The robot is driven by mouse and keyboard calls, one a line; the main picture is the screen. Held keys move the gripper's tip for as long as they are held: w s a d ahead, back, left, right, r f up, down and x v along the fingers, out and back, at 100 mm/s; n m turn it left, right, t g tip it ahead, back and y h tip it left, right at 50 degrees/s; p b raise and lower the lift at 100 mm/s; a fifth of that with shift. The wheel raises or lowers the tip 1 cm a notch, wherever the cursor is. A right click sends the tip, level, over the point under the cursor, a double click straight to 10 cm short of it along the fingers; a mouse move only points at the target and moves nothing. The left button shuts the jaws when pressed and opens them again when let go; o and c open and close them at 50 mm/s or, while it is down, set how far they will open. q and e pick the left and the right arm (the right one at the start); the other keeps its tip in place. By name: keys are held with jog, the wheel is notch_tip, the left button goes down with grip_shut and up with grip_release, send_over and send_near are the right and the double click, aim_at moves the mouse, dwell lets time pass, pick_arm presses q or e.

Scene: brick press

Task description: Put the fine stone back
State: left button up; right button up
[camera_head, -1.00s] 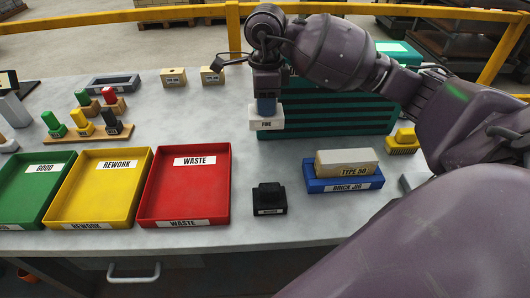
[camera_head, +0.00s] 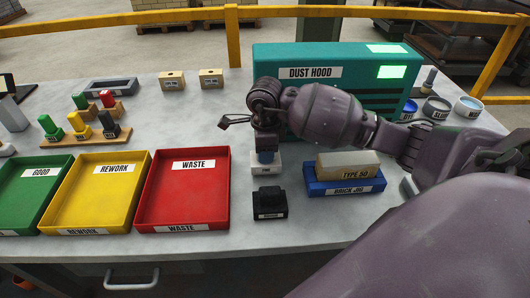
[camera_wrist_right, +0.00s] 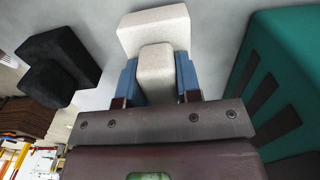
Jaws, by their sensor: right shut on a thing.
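The fine stone (camera_head: 266,164) is a pale block with a small label on its front. My right gripper (camera_head: 266,152) is shut on its raised grip, with the block below the fingers. In the right wrist view the pale stone (camera_wrist_right: 153,28) shows with its grip between two blue finger pads (camera_wrist_right: 155,78). A black block (camera_head: 269,202) with a label I cannot read stands just in front of the stone; it also shows in the right wrist view (camera_wrist_right: 56,62). I cannot tell whether the stone touches the table. My left gripper is not in view.
The teal dust hood (camera_head: 348,67) stands behind my right gripper. The red waste tray (camera_head: 224,190) is left of the stone. The blue brick jig (camera_head: 316,184) with a pale Type 50 brick (camera_head: 347,160) is to the right. Labelled round bowls (camera_head: 437,107) stand far right.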

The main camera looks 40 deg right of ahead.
jog(key=shift+f, duration=0.3)
jog(key=shift+f, duration=0.15)
jog(key=o, duration=0.9)
jog(key=shift+c, duration=0.2)
jog(key=shift+o, duration=0.5)
jog(key=shift+r, duration=0.3)
notch_tip(320, 180, up, 12)
jog(key=shift+f+p, duration=0.15)
jog(key=shift+p, duration=0.15)
